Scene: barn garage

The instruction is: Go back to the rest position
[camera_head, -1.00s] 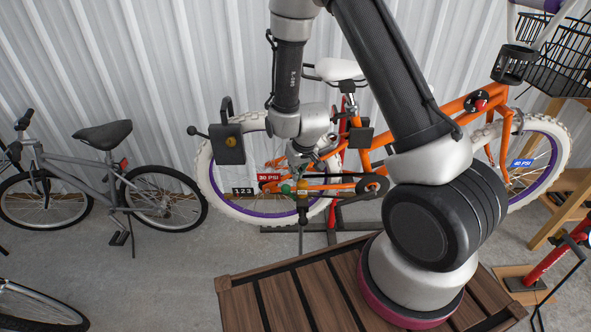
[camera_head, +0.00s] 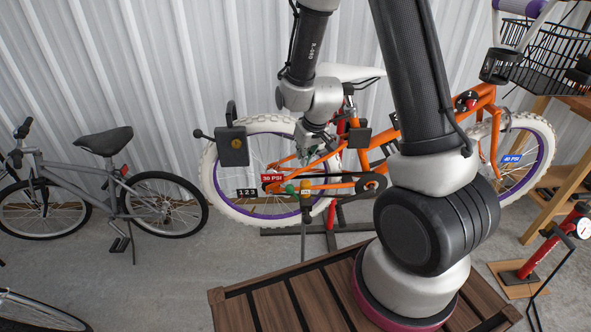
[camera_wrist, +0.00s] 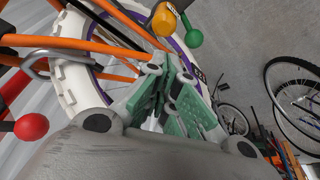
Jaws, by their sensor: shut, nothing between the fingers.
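My gripper (camera_head: 310,156) is in front of the orange bike's rear wheel, above the coloured knobs. In the wrist view its green-padded fingers (camera_wrist: 183,98) are shut with nothing between them. The orange bike (camera_head: 400,145) has white tyres with purple rims and is held on a stand. A green knob (camera_head: 291,189) and a yellow knob (camera_head: 305,186) sit below my gripper. In the wrist view the yellow knob (camera_wrist: 163,19) and green knob (camera_wrist: 193,37) are at the top, apart from the fingers. A red knob (camera_wrist: 31,127) is at the left.
My arm is mounted on a wooden slatted table (camera_head: 280,303). A grey bike (camera_head: 105,180) stands at the left. A red pump (camera_head: 548,249) stands at the right, below a black basket (camera_head: 548,55). The concrete floor between the grey bike and the table is clear.

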